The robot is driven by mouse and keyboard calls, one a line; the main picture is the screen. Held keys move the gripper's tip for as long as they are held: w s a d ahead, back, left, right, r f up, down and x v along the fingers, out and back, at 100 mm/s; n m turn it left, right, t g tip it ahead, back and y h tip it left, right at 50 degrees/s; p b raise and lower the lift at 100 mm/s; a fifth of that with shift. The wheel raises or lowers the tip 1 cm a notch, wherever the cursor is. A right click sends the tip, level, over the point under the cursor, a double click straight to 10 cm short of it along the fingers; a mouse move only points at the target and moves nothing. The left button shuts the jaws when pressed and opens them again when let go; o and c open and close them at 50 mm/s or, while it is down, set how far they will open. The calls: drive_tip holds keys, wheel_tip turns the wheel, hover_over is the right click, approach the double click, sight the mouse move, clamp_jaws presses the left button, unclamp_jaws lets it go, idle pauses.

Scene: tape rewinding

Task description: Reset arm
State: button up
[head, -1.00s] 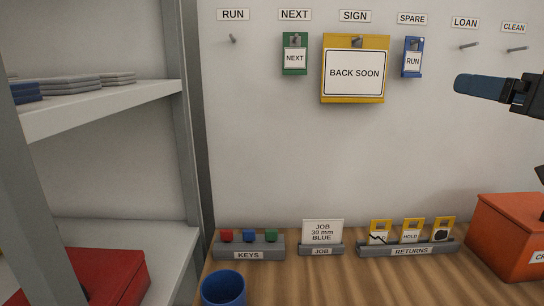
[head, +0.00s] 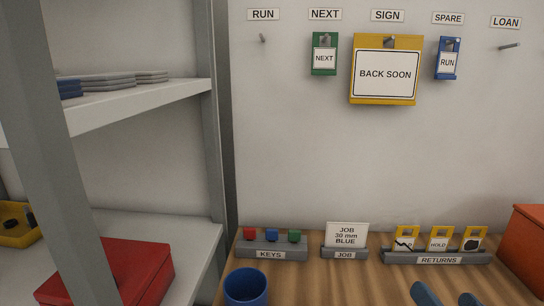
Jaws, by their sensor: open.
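My gripper (head: 447,297) shows only as two dark blue fingertips at the bottom edge, right of centre. They stand apart with nothing seen between them. They appear in front of the RETURNS rack (head: 437,259) over the wooden bench. The rest of my arm is out of the picture.
On the wall hang a green NEXT tag (head: 324,55), a yellow BACK SOON sign (head: 386,72) and a blue RUN tag (head: 447,60) under SPARE. The RUN and LOAN pegs are bare. A KEYS rack (head: 270,251), blue cup (head: 246,287) and orange box (head: 526,252) stand on the bench.

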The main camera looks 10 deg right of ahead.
drive_tip(key=s+a+f, duration=0.2)
drive_tip(key=s, duration=0.2)
drive_tip(key=s+a+f+n+g, duration=0.1)
drive_tip(key=s+a+f, duration=0.1)
drive_tip(key=s, duration=0.3)
drive_tip(key=s+a+f+n, duration=0.1)
drive_tip(key=s+a+f, duration=0.1)
drive_tip(key=s+f, duration=0.1)
drive_tip(key=shift+s+a+f, duration=0.25)
drive_tip(key=shift+s+f, duration=0.05)
drive_tip(key=shift+s, duration=0.4)
drive_tip(key=s+a+n+g+y, duration=0.1)
drive_tip(key=s+a+n+y, duration=0.1)
drive_tip(key=s, duration=1)
drive_tip(key=shift+s+a+n+y, duration=0.35)
drive_tip(key=shift+a+n, duration=0.15)
drive_tip(key=shift+n, duration=0.4)
